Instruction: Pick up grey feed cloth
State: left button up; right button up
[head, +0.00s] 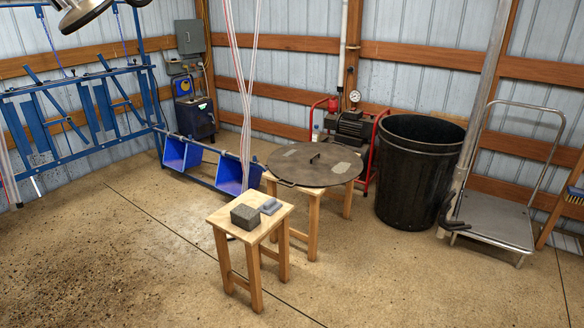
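A dark grey block-like piece (245,217) and a smaller blue-grey flat piece (270,206) lie side by side on a small square wooden stool (226,220). A round dark lid-like disc (290,170) with a small handle rests on a second wooden stool (314,205) behind it. A light grey flat patch (347,167) shows on the disc's right side, and a fainter one on its left. I cannot tell which of these grey things is the feed cloth. Neither of my grippers can be made out in the head view.
A large black bin (420,180), a metal post (477,120) and a flat cart (495,220) stand at right. A red-framed pump (352,128) is behind the disc. Blue troughs (237,172) and a blue rack are at left. Several pale hoses hang near the stools.

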aim_at(269, 207)
jog(key=i+l, duration=0.15)
jog(key=i, duration=0.4)
jog(key=i+l, duration=0.15)
jog(key=i, duration=0.4)
